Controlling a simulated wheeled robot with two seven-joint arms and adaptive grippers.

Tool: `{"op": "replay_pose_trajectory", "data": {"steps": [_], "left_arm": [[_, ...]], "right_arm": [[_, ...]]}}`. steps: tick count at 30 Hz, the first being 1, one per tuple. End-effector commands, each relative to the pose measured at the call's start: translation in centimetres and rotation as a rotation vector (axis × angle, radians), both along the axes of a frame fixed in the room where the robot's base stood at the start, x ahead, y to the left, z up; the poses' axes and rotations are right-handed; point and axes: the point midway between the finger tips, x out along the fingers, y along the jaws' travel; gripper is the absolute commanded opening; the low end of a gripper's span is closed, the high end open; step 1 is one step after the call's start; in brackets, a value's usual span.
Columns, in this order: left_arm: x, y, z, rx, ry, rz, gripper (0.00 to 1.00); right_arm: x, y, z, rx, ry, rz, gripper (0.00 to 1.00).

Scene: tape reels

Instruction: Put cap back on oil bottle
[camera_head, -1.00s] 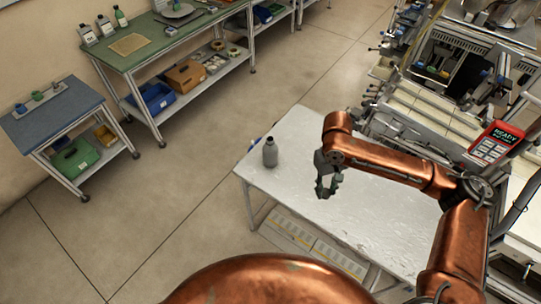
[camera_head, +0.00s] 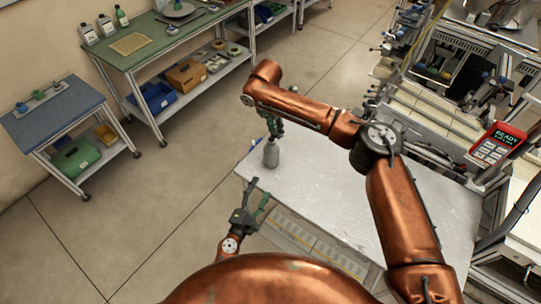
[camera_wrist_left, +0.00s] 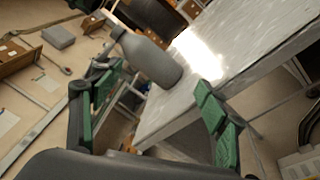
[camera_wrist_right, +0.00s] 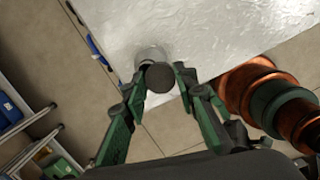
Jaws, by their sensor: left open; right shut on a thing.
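A grey bottle (camera_head: 271,153) stands upright near the left corner of the white table. It also shows in the left wrist view (camera_wrist_left: 152,63). My right gripper (camera_head: 275,128) is directly above the bottle's neck. In the right wrist view it is shut on a dark round cap (camera_wrist_right: 160,77), which covers most of the bottle (camera_wrist_right: 150,54) from above. I cannot tell whether the cap touches the neck. My left gripper (camera_head: 254,203) is open and empty by the table's front left edge, with the bottle beyond its spread fingers in the left wrist view.
The white table (camera_head: 345,210) is otherwise clear beneath my right arm. A machine with a red "READY" panel (camera_head: 494,146) stands at the right. A green workbench (camera_head: 165,35) and a small blue-topped cart (camera_head: 55,107) stand at the left, with open floor between.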

Motion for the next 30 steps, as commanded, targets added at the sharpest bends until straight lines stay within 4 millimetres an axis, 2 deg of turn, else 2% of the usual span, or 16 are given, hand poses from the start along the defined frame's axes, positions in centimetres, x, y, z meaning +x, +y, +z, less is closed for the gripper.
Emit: {"op": "replay_pose_trajectory", "data": {"steps": [1,4,6,7,11,18,23,30], "left_arm": [[0.3,-0.5,2.6,-0.066,-0.023,-0.004,0.68],[0.6,-1.4,7.2,-0.219,-0.048,-0.009,0.68],[1.3,-1.8,9.2,-0.371,-0.030,0.011,0.68],[1.8,-1.9,9.3,-0.432,-0.013,0.027,0.68],[3.5,-2.2,8.4,-0.681,0.086,0.111,0.68],[5.2,-3.2,5.0,-1.016,0.273,0.256,0.68],[5.4,-3.5,3.9,-1.086,0.320,0.293,0.68],[5.4,-3.5,3.9,-1.087,0.321,0.295,0.68]], "right_arm": [[0.5,0.6,0.4,0.001,-0.001,0.057,0.19],[1.5,1.3,1.2,-0.001,-0.002,0.179,0.19],[2.0,1.6,1.5,0.000,-0.001,0.238,0.19],[2.0,1.6,1.5,0.001,0.000,0.247,0.19],[2.1,1.6,1.6,0.000,0.000,0.258,0.19],[2.1,1.7,1.6,0.001,0.001,0.263,0.19],[2.1,1.7,1.6,0.001,0.001,0.264,0.19],[2.1,1.7,1.6,0.001,0.001,0.264,0.19]]}}
